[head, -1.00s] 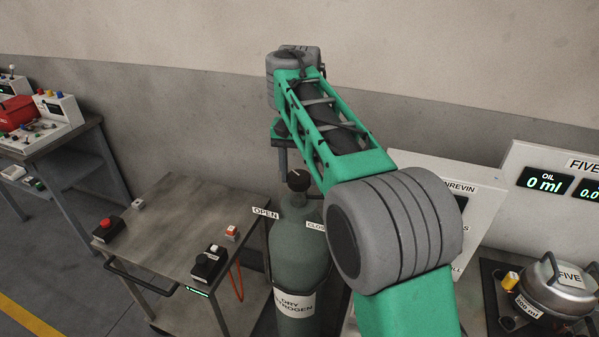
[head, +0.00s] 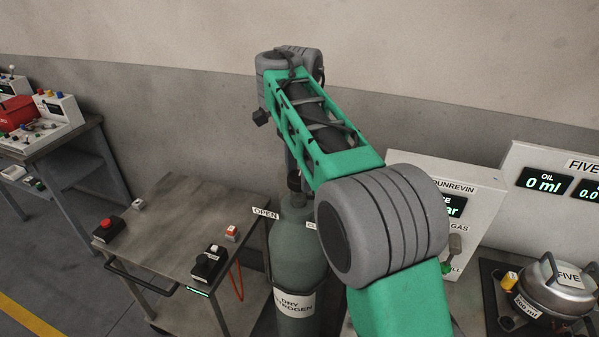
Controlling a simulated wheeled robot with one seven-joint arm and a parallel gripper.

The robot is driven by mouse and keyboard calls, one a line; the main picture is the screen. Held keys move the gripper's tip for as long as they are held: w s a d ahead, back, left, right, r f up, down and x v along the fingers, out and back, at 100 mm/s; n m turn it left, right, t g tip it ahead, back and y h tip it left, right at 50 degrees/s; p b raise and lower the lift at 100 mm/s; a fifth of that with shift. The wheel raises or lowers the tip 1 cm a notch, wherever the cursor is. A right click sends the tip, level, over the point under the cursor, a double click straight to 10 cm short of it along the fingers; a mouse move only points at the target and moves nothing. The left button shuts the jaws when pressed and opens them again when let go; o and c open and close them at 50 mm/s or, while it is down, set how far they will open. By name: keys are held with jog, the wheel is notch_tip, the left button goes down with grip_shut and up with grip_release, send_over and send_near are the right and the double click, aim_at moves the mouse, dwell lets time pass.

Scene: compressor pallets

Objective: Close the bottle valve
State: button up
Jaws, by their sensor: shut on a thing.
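The green dry nitrogen bottle (head: 300,250) stands upright between the steel cart and the bench. Its dark valve knob (head: 294,181) is on top and is partly hidden by my arm. An OPEN label (head: 265,213) sits at the left of the bottle's shoulder. A second label (head: 312,226), at the right, is partly covered by my arm. My gripper (head: 290,170) points down at the bottle top and is shut on the valve knob. My forearm hides much of the fingers, and the knob's mark does not show.
A steel cart (head: 180,210) with a red button box (head: 109,229) and small switch boxes stands left of the bottle. At right are a panel with a display (head: 460,180) and a silver compressor (head: 568,285). A wall is close behind.

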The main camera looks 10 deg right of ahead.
aim_at(299, 176)
jog(key=shift+m, duration=0.6)
jog(key=o, duration=1.4)
notch_tip(299, 176, up, 8)
jog(key=p, duration=0.7)
jog(key=shift+f, duration=0.1)
